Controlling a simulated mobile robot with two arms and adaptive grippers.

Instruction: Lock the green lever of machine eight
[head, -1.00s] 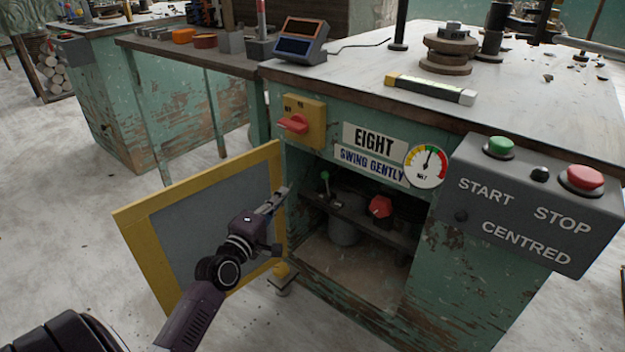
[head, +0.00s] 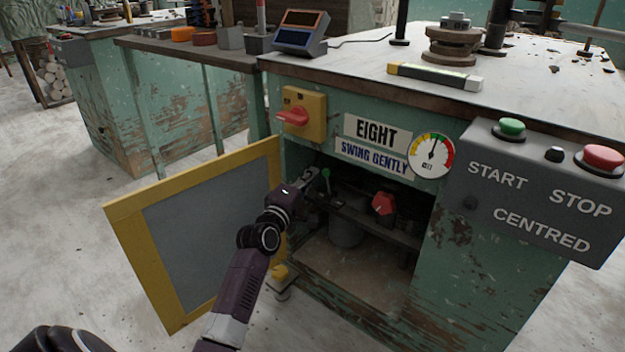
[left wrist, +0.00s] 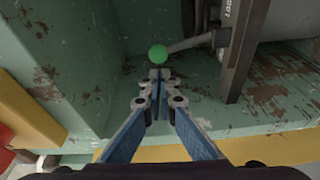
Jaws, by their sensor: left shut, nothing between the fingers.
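The green lever (head: 326,174) stands inside the open cabinet of machine eight, at the left of the opening. In the left wrist view its round green knob (left wrist: 158,54) lies just beyond my fingertips, on a thin grey rod running right. My left gripper (head: 310,175) reaches into the cabinet opening, close to the left of the lever. In the left wrist view my left gripper (left wrist: 158,76) is shut with nothing in it; I cannot tell whether its tips touch the knob. My right gripper is not in view.
The yellow-framed door (head: 185,240) hangs open left of the opening. A red knob (head: 383,204) sits inside, right of the lever. A red switch (head: 292,117) is above the opening. The control box (head: 540,190) with START and STOP buttons juts out at right.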

